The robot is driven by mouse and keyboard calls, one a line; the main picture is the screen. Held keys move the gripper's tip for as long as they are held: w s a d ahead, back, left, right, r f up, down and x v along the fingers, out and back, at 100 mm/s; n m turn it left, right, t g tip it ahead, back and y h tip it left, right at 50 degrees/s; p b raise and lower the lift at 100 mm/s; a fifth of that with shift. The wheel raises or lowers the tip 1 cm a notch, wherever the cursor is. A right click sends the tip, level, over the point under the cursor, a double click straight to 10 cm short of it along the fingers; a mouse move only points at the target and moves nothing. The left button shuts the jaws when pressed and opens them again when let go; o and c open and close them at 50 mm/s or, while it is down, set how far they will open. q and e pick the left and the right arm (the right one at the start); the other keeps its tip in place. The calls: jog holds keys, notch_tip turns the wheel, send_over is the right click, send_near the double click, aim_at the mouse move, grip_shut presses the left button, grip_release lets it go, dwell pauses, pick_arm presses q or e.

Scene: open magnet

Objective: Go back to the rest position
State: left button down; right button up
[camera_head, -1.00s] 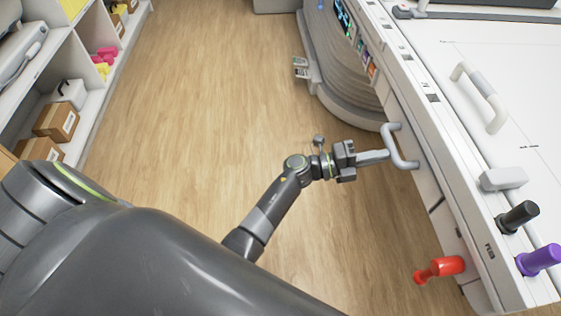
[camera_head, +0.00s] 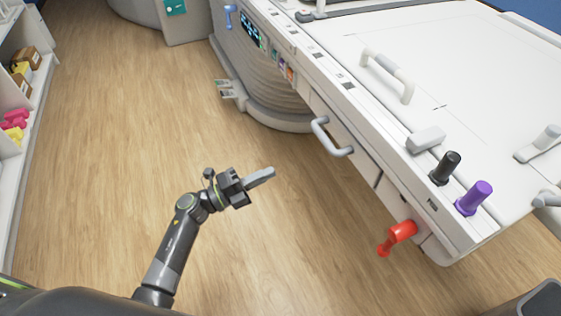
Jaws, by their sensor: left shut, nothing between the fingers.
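My left gripper (camera_head: 262,177) is in the lower middle of the head view, over the wood floor. Its fingers are together with nothing between them. It is apart from the grey D-shaped handle (camera_head: 333,140) on the front of the white machine (camera_head: 385,70), which lies up and to the right of the fingertips. My right gripper is not in the view.
A red knob (camera_head: 398,236) sticks out from the machine's near corner. A black knob (camera_head: 446,168) and a purple knob (camera_head: 474,198) stand on its edge. A shelf (camera_head: 25,120) with boxes is at the far left. The floor (camera_head: 120,150) between is clear.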

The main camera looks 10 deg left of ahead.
pick_arm(q)
jog(key=shift+a+f, duration=0.1)
jog(key=shift+a, duration=0.05)
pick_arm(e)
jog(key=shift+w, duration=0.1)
pick_arm(q)
jog(key=a+f+n+t+y, duration=0.6)
jog(key=a+f+n+y, duration=0.3)
jog(key=n, duration=0.4)
jog(key=s+a+f+n+g+y, duration=0.3)
jog(key=s+a+f+n+y, duration=0.2)
jog(key=f, duration=0.3)
jog(key=s+a+f+n+g+y, duration=0.35)
jog(key=s+f+n+y, duration=0.2)
jog(key=f, duration=0.25)
jog(key=s+f+n+g+h, duration=0.1)
jog(key=s+f+n+g, duration=0.4)
jog(key=s, duration=0.6)
jog(key=s+f+n+g+h, duration=0.1)
jog(key=s+f+g, duration=0.3)
jog(key=s+f, duration=0.5)
jog(key=s+r+p, duration=0.6)
jog(key=s+p, duration=0.6)
jog(key=p, duration=0.2)
jog(key=shift+r, duration=0.3)
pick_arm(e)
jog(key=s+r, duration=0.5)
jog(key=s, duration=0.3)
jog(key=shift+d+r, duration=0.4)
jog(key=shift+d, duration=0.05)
